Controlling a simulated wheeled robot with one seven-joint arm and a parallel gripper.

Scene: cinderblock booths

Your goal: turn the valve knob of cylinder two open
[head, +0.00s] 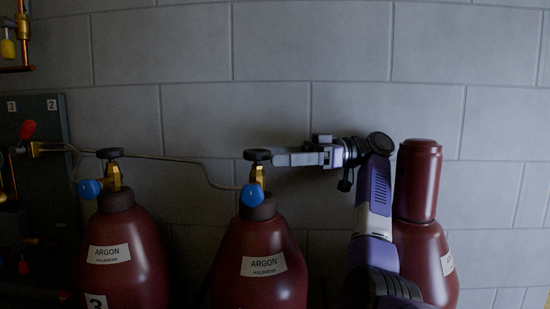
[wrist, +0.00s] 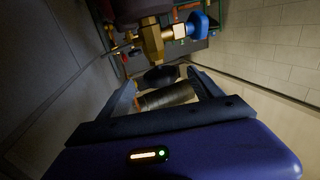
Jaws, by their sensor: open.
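The middle maroon argon cylinder (head: 259,272) stands upright with a brass valve (head: 257,174) and a black round valve knob (head: 257,155) on top. Its number is not visible; the cylinder to its left bears a 3. My gripper (head: 274,158) reaches in level from the right, its fingertips at the knob. In the wrist view the image is turned over, and the black knob (wrist: 162,77) sits between the tips of my open gripper (wrist: 160,76), below the brass valve body (wrist: 152,42). I cannot tell whether either finger touches the knob.
The left argon cylinder (head: 126,258) has its own black knob and blue fitting. A capped maroon cylinder (head: 421,190) stands right of my arm. A thin pipe (head: 178,160) runs from the middle valve towards the panel (head: 52,125) at left. A block wall is close behind.

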